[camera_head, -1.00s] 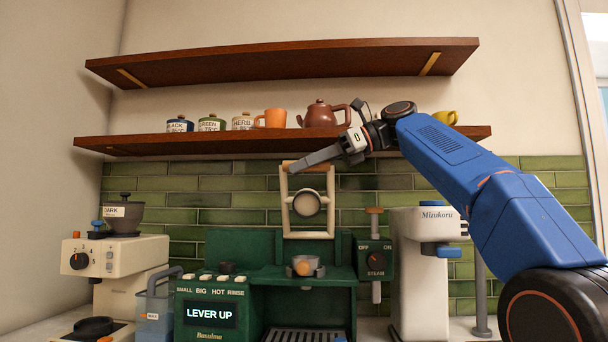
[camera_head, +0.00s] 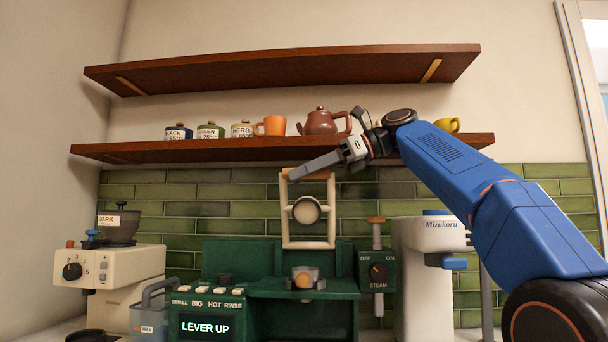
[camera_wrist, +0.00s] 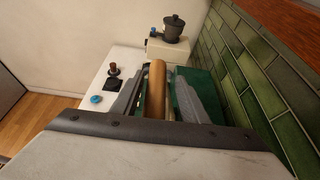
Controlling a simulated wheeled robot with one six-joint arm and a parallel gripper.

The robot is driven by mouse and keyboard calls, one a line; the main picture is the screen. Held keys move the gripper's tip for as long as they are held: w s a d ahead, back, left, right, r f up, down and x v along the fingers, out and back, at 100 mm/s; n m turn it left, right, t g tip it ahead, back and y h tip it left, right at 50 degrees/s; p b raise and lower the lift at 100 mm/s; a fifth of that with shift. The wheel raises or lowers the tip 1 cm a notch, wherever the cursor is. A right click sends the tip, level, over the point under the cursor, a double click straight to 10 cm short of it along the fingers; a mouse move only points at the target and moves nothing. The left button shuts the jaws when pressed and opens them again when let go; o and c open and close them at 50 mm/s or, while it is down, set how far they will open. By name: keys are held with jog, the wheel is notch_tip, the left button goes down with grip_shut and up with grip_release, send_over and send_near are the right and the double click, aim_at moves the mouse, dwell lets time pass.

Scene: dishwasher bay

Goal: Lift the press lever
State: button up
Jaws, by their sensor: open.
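The press lever (camera_head: 333,215) is a cream frame on the green machine (camera_head: 305,293), standing upright above it. A wooden handle (camera_head: 322,174) runs across its top, and a round cream part sits inside the frame. My gripper (camera_head: 292,177) reaches the handle from the right and hides part of it. In the wrist view the handle (camera_wrist: 155,90) lies lengthwise between the two fingers of my open gripper (camera_wrist: 162,80), with a visible gap on the right side. The machine's display (camera_head: 205,327) reads LEVER UP.
A wooden shelf (camera_head: 200,152) with tins, an orange mug (camera_head: 271,125) and a brown teapot (camera_head: 322,122) runs just above my gripper. A cream grinder (camera_head: 107,277) stands left, a white Mizukoru machine (camera_head: 418,275) right. Green tiles lie behind the lever.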

jog(key=v, duration=0.5)
jog(key=shift+w+d, duration=0.1)
jog(key=shift+d, duration=0.25)
jog(key=d, duration=1.1)
jog(key=shift+s, duration=0.3)
jog(key=shift+d, duration=0.15)
